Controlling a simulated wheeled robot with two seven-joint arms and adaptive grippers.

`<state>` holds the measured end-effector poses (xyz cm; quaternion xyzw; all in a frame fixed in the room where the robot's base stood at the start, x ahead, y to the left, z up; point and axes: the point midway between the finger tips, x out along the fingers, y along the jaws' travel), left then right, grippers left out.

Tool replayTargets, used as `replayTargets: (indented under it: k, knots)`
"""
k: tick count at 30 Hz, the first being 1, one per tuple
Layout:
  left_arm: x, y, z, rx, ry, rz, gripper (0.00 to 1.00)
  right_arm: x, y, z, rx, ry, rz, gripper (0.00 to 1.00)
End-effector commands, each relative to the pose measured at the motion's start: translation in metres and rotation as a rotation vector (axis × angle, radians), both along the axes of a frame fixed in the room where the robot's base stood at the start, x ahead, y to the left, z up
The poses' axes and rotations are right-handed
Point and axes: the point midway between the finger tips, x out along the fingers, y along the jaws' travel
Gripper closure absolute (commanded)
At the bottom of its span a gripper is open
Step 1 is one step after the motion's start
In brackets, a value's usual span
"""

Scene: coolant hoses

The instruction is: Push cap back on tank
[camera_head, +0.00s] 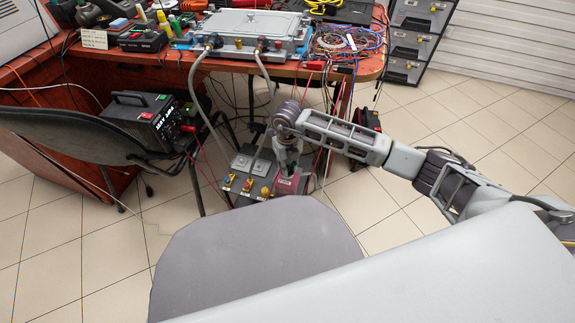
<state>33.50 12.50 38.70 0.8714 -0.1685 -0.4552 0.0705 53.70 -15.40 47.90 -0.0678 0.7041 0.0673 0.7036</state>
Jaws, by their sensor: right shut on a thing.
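My right gripper (287,165) points down over the dark unit on the floor below the table. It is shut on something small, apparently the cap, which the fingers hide. A dark red block (289,184), which may be the tank, sits at the right of the unit, directly under the fingertips. I cannot tell whether the cap touches it. My left gripper is not in view.
The dark unit (238,197) has yellow and blue fittings. Two grey hoses (194,92) run from it up to a plate device (250,24) on the cluttered table. A black chair back (70,135) and power supply (150,122) stand left.

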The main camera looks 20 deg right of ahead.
Motion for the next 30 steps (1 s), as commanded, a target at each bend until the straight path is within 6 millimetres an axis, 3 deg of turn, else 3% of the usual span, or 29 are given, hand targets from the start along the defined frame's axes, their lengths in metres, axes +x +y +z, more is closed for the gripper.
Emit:
replayTargets:
  k: [11,30]
  knots:
    - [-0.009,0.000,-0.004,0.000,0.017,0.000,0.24,0.000,0.000,-0.002,0.000,0.000,0.000,0.98]
    - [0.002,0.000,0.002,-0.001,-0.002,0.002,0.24,0.000,0.000,-0.002,0.000,0.000,0.000,0.98]
